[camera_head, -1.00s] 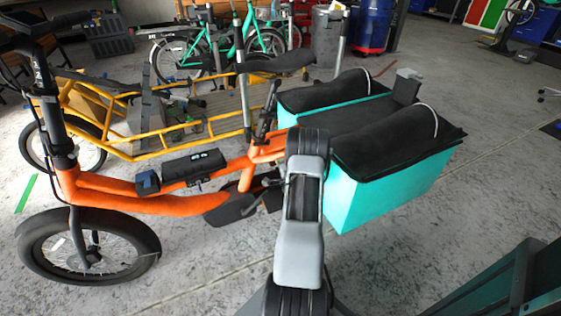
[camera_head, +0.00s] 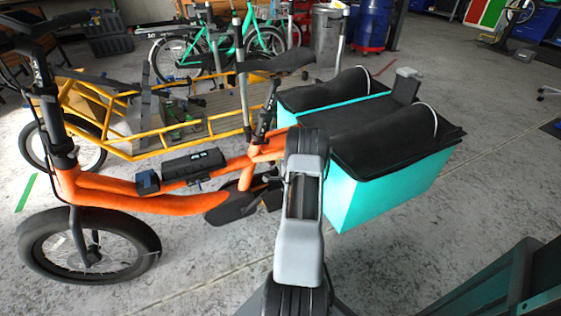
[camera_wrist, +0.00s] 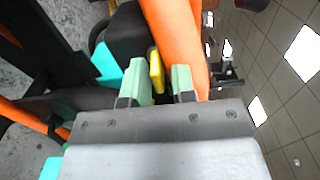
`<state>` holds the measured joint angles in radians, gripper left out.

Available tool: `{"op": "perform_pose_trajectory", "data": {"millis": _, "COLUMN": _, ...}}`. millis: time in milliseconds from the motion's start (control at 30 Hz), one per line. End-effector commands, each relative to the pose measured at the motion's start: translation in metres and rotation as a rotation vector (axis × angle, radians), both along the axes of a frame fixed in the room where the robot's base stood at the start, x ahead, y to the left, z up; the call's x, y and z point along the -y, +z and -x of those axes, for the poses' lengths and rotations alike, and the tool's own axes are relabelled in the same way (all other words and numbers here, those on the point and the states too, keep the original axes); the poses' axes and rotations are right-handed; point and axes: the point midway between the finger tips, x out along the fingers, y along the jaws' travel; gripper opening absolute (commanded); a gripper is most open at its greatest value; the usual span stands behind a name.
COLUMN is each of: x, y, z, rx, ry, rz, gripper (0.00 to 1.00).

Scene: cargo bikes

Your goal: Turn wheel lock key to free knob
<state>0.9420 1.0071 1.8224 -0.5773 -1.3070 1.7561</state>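The orange cargo bike (camera_head: 110,203) stands at left and centre in the head view. In the wrist view, which is tilted, its orange tube (camera_wrist: 178,38) runs down behind my fingers. My gripper (camera_wrist: 161,84) shows two pale green fingers, apart. A small yellow piece (camera_wrist: 155,70), perhaps the wheel lock key, lies between them, nearer the left finger, with a dark gap toward the right finger. I cannot tell whether it touches a finger. The knob cannot be made out. In the head view my own arm hides the gripper and the lock.
Turquoise panniers (camera_head: 375,195) with black covers hang at the rear of the orange bike, just right of my arm. A yellow cargo bike (camera_head: 150,140) stands behind it. Dark structure crowds the left of the wrist view. The grey floor (camera_head: 200,285) in front is clear.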

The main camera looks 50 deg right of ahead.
Motion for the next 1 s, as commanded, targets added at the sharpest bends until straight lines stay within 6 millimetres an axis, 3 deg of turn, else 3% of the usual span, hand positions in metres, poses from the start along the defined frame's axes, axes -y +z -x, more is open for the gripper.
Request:
{"op": "perform_pose_trajectory", "data": {"millis": 100, "x": 0.000, "y": 0.000, "z": 0.000, "rx": 0.000, "ry": 0.000, "rz": 0.000, "gripper": 0.34}}
{"op": "perform_pose_trajectory", "data": {"millis": 467, "x": -0.004, "y": 0.001, "z": 0.010, "rx": -0.001, "ry": 0.000, "rz": 0.001, "gripper": 0.34}}
{"op": "perform_pose_trajectory", "data": {"millis": 1000, "x": -0.042, "y": 0.001, "z": 0.104, "rx": -0.002, "ry": -0.003, "rz": -0.002, "gripper": 0.34}}
